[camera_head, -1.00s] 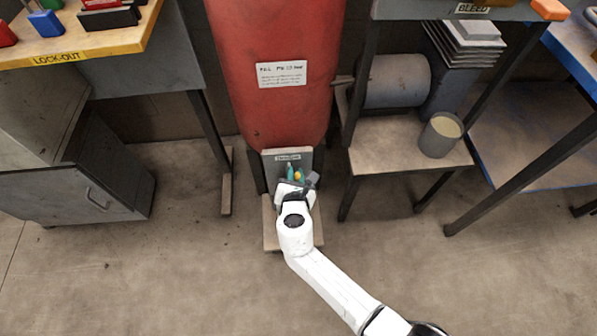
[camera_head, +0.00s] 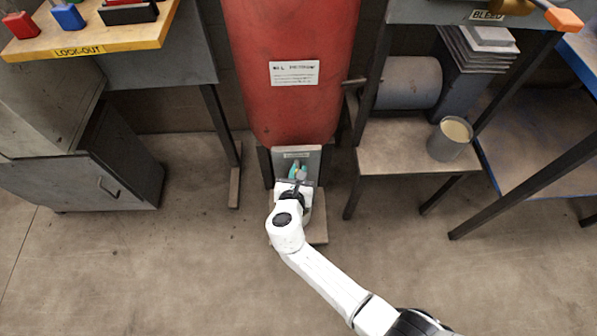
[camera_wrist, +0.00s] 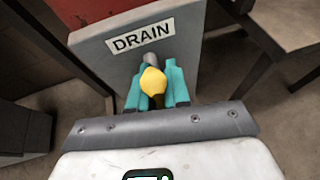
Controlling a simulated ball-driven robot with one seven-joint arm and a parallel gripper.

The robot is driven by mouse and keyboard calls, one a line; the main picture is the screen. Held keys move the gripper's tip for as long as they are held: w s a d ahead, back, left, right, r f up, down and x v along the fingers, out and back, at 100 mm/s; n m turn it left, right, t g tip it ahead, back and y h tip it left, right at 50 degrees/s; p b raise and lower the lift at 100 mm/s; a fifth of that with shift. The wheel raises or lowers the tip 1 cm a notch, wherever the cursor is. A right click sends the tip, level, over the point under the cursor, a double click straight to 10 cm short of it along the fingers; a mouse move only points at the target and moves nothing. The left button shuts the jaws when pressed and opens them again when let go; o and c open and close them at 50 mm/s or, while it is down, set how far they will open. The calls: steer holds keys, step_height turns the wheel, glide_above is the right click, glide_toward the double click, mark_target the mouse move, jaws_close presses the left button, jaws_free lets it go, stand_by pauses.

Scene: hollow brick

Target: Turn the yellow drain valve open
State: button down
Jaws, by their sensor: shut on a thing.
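The yellow drain valve (camera_wrist: 153,82) sits in front of a grey plate labelled DRAIN (camera_wrist: 190,45) in the wrist view. A grey stem shows behind its yellow part. My gripper (camera_wrist: 156,88) has a teal finger on each side of the yellow part and is shut on it. In the head view my gripper (camera_head: 298,172) is at the plate (camera_head: 312,160), below the red tank (camera_head: 295,100). The yellow part is hidden there by my gripper and arm. The lower part of the valve is hidden by my wrist in the wrist view.
A low wooden stand (camera_head: 390,160) with a grey can (camera_head: 450,138) is to the right of the tank. A table leg (camera_head: 222,125) and a grey cabinet (camera_head: 75,180) are to the left. The floor (camera_head: 180,270) in front is clear.

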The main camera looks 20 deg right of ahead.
steer(key=c, duration=1.2)
jaws_free()
steer(key=shift+o, duration=0.2)
steer(key=shift+a, duration=0.1)
steer(key=p+v, duration=0.3)
steer(key=v, duration=0.7)
steer(key=shift+s+p, duration=0.3)
steer(key=shift+a+r, duration=0.1)
steer(key=shift+a, duration=0.05)
